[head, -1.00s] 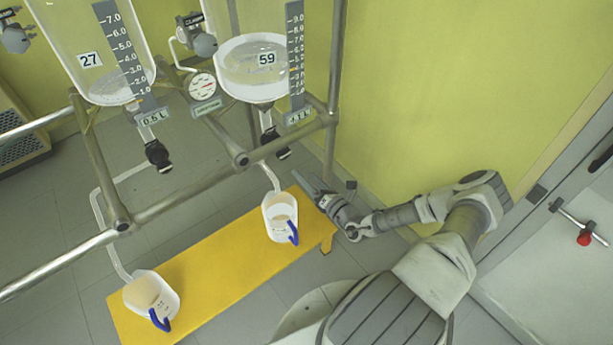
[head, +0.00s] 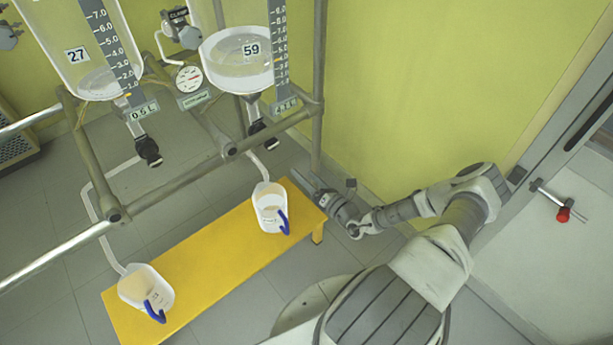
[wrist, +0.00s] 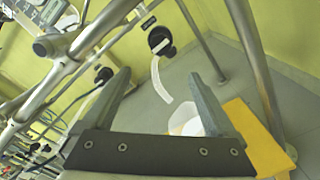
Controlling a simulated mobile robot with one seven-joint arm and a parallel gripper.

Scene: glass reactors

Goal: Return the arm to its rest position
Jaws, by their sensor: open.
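My arm reaches from the bottom right of the head view. My gripper (head: 308,183) is over the right end of the yellow bench (head: 215,262), to the right of a white jug (head: 270,206) with a blue handle. In the wrist view, my gripper (wrist: 160,88) shows two grey fingers spread wide with nothing held between them. Part of a white jug (wrist: 187,122) and the yellow bench (wrist: 258,140) show beyond the right finger.
Reactor vessel 59 (head: 238,72) and vessel 27 (head: 80,70) hang in a metal pipe frame (head: 180,182) at the left. A second white jug (head: 143,285) stands at the bench's left end. A yellow-green wall (head: 410,90) stands close behind my gripper. A door handle (head: 550,200) is at the right.

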